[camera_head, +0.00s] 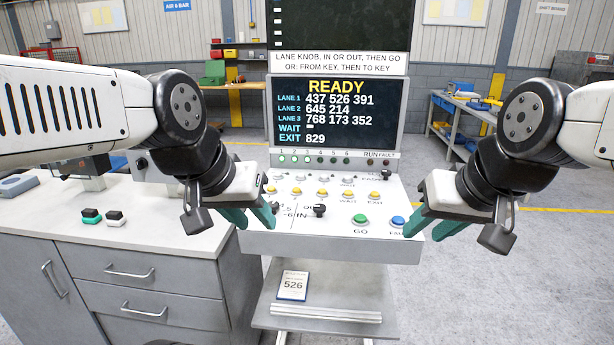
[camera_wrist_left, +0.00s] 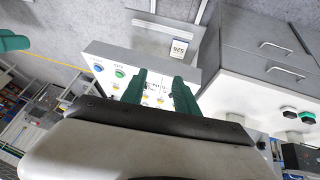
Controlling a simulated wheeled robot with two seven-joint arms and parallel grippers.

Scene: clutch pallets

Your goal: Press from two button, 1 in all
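A white sloped panel (camera_head: 300,236) stands under a screen reading READY. It carries a front row of yellow buttons, one of them this yellow button (camera_head: 296,191), and a paler back row (camera_head: 321,179). Their labels are too small to read, so I cannot tell which is from two. My left gripper (camera_head: 254,218) is open and empty at the panel's left front edge; its teal fingers (camera_wrist_left: 160,78) stand apart over the panel in the left wrist view. My right gripper (camera_head: 432,228) is open and empty at the panel's right front edge, by the blue button.
The panel also has a black knob (camera_head: 320,210), a green GO button (camera_head: 360,219) and a blue button (camera_head: 398,221). The screen (camera_head: 335,112) lists lane numbers. A 526 card (camera_head: 293,286) is on the lower shelf. A grey cabinet (camera_head: 140,285) stands left.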

